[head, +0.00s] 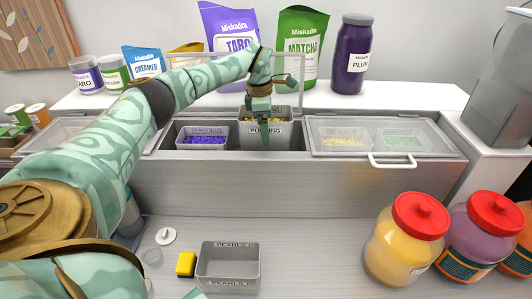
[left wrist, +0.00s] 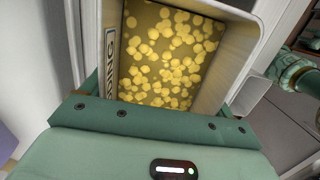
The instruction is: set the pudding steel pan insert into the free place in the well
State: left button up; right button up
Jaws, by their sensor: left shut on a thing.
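The pudding steel pan insert (head: 246,141) is a grey pan with yellow pieces inside, at the middle of the open well (head: 172,136). Its rim is higher than that of the neighbouring pan. I cannot tell whether its base touches the well. My left gripper (head: 264,126) is shut on the pan, with one dark green finger over the front wall's label. In the left wrist view, the pan (left wrist: 243,45) fills the upper middle, its lettered wall at left and its yellow contents visible. My right gripper is not visible.
A pan with purple contents (head: 204,140) stands left of the pudding pan. A clear lid (head: 350,123) covers pans at right. An empty pearls pan (head: 229,265), a yellow sponge (head: 186,264) and red-lidded jars (head: 404,240) stand on the counter. Bags and jars line the shelf behind.

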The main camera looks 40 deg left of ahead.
pick_arm(q)
jog(key=shift+f, duration=3.6)
jog(key=o, duration=1.3)
jog(key=shift+f, duration=0.15)
jog(key=r, duration=0.8)
jog(key=s+a+r, duration=0.1)
jog(key=r, duration=0.3)
jog(key=shift+r, duration=0.15)
